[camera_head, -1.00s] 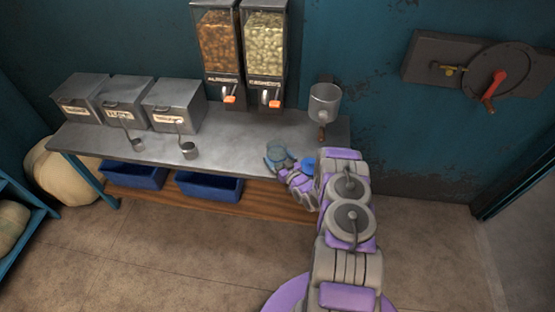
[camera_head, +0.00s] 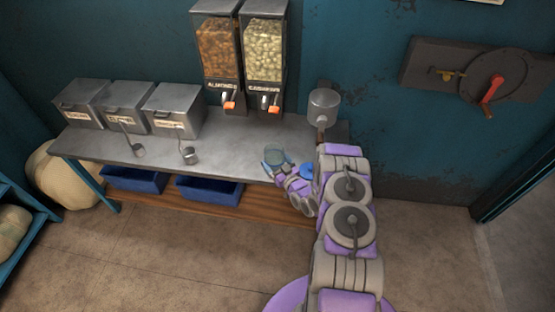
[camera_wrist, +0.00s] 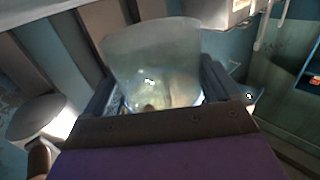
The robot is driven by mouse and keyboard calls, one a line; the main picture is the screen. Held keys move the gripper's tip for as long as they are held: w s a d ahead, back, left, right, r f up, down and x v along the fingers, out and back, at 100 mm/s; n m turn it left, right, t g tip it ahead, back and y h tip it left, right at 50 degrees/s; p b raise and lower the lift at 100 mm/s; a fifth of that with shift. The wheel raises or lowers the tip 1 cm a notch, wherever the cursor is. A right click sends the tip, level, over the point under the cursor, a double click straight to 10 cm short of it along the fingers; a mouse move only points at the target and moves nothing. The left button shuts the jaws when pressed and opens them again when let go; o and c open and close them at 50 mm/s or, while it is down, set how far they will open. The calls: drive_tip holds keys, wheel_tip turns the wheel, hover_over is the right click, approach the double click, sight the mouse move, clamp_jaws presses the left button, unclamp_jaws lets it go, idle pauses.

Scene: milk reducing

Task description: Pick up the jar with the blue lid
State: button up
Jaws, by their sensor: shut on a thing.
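A clear glass jar (camera_head: 273,156) shows at the front right of the metal table in the head view. My gripper (camera_head: 279,168) is shut on it. In the wrist view the translucent jar (camera_wrist: 155,65) stands between the two fingers (camera_wrist: 158,92), one on each side, and its lower part is hidden by my wrist. Whether the jar touches the table is unclear.
The metal table (camera_head: 235,150) holds several grey bins (camera_head: 172,108) and two small scoops (camera_head: 189,156). Two nut dispensers (camera_head: 240,60) stand at the back. A metal cup (camera_head: 323,104) is beyond my arm. Blue trays (camera_head: 208,190) sit on the lower shelf.

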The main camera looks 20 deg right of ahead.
drive_tip(key=shift+s+a+r+p, duration=0.75)
drive_tip(key=shift+s+a+p, duration=0.6)
drive_tip(key=shift+s+a, duration=3.4)
drive_tip(key=w+d+r+h, duration=0.1)
drive_tip(key=w+r, duration=0.7)
drive_tip(key=r, duration=0.2)
drive_tip(key=w+d+r+h, duration=0.1)
drive_tip(key=w+r, duration=0.6)
drive_tip(key=r, duration=0.3)
drive_tip(key=w+a+r+m, duration=0.1)
drive_tip(key=a+r, duration=0.4)
drive_tip(key=r, duration=0.8)
drive_tip(key=a+r, duration=0.5)
drive_tip(key=r, duration=0.7)
drive_tip(key=s+f, duration=0.3)
drive_tip(key=f, duration=0.4)
drive_tip(key=s+f, duration=0.4)
drive_tip(key=f, duration=0.4)
drive_tip(key=shift+s+a+f, duration=0.15)
drive_tip(key=shift+s, duration=0.1)
